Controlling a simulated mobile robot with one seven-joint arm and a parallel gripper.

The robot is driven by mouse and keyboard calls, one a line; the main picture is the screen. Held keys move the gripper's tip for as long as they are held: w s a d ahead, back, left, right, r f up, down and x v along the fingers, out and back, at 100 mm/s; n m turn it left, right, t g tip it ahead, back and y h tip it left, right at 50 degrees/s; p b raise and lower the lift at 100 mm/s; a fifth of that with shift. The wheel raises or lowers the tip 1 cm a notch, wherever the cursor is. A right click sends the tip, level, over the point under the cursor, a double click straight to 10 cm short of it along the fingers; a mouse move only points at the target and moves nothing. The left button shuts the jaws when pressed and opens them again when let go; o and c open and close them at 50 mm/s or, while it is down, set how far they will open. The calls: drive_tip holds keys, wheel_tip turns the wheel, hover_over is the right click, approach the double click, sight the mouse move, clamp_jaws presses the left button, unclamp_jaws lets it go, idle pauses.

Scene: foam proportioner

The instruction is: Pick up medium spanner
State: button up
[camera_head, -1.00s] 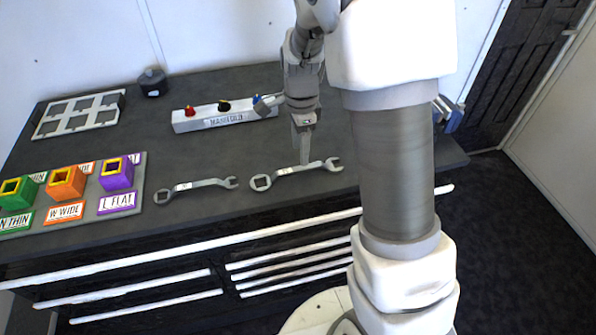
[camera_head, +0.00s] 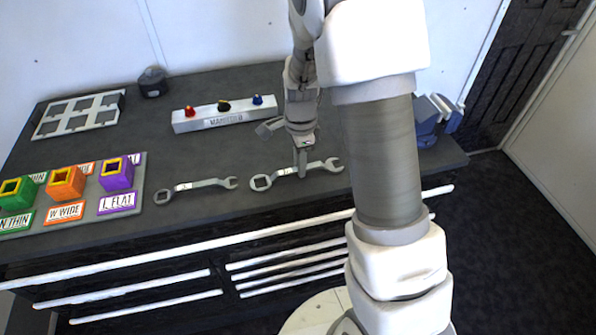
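Two silver spanners lie flat on the dark bench top. The left spanner (camera_head: 196,186) is the smaller. The right spanner (camera_head: 272,178) is a little larger, with a ring end at left and an open jaw at right. Their small marks are too small to read, so I cannot tell which is the medium one. My gripper (camera_head: 301,168) points down at the middle of the right spanner, its fingertips at or just above the handle and covering part of it. Whether the fingers are open or shut on it does not show.
A white manifold block (camera_head: 222,117) with coloured knobs stands behind the spanners. A grey tray with coloured blocks (camera_head: 66,184) is at left, and a white rack (camera_head: 78,115) and dark pot (camera_head: 153,82) behind. A blue device (camera_head: 432,118) stands right, partly behind my arm.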

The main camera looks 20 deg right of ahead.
clamp_jaws()
drive_tip(key=shift+r, duration=0.45)
drive_tip(key=r, duration=0.4)
drive_tip(key=shift+s+d, duration=0.3)
drive_tip(key=shift+d, duration=0.1)
drive_tip(key=s+d+r, duration=0.6)
drive_tip(key=s+d, duration=0.1)
drive_tip(key=d, duration=0.1)
drive_tip(key=shift+s, duration=0.1)
drive_tip(key=shift+o, duration=0.7)
unclamp_jaws()
clamp_jaws()
